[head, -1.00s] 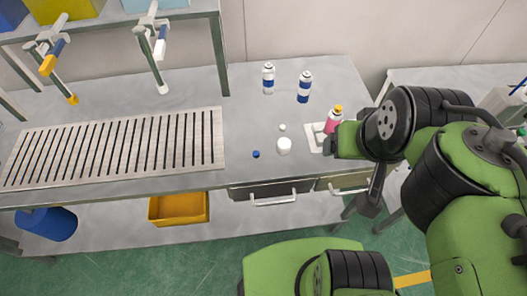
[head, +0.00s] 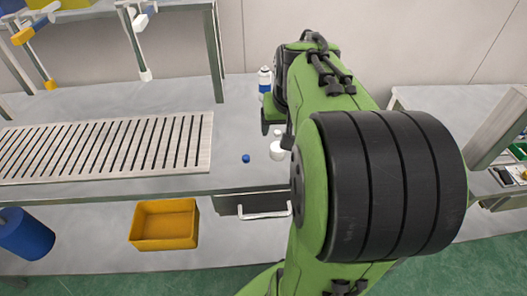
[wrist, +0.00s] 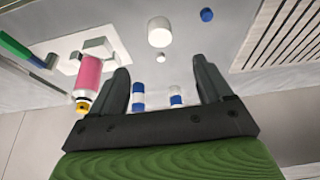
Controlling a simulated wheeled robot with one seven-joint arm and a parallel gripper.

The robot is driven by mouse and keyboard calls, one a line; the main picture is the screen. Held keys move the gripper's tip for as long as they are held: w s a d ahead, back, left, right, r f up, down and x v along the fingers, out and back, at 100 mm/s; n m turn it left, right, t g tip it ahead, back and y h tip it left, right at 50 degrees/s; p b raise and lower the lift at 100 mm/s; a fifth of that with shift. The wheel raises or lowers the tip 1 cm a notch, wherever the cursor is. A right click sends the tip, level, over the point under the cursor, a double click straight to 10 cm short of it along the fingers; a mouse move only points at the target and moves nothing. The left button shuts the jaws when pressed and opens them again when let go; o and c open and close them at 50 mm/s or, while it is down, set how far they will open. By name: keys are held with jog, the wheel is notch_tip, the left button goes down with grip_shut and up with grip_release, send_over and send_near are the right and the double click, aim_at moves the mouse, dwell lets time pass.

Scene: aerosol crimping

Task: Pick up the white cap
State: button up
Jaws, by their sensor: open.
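In the wrist view a larger white cylinder (wrist: 160,32) stands on the table beyond the fingertips. A smaller white piece (wrist: 173,57) is close by, nearer the fingers. I cannot tell for certain which is the white cap. In the head view the larger white piece (head: 277,152) is partly covered by my arm, and the small one (head: 277,133) is just behind it. A blue cap (head: 246,158) lies to their left; it also shows in the wrist view (wrist: 207,15). My gripper (wrist: 161,66) is open and empty, apart from both white pieces.
Blue-and-white cans (wrist: 138,96) stand at the back; one shows in the head view (head: 265,80). A pink bottle (wrist: 88,75) with an orange top stands by a white fixture (wrist: 97,45). A slatted grate (head: 105,148) lies left. The table between grate and blue cap is clear.

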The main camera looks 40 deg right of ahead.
aim_at(278, 146)
jog(key=b+x, duration=0.5)
jog(key=x, duration=0.9)
jog(key=shift+r, duration=0.1)
jog(key=c, duration=1.1)
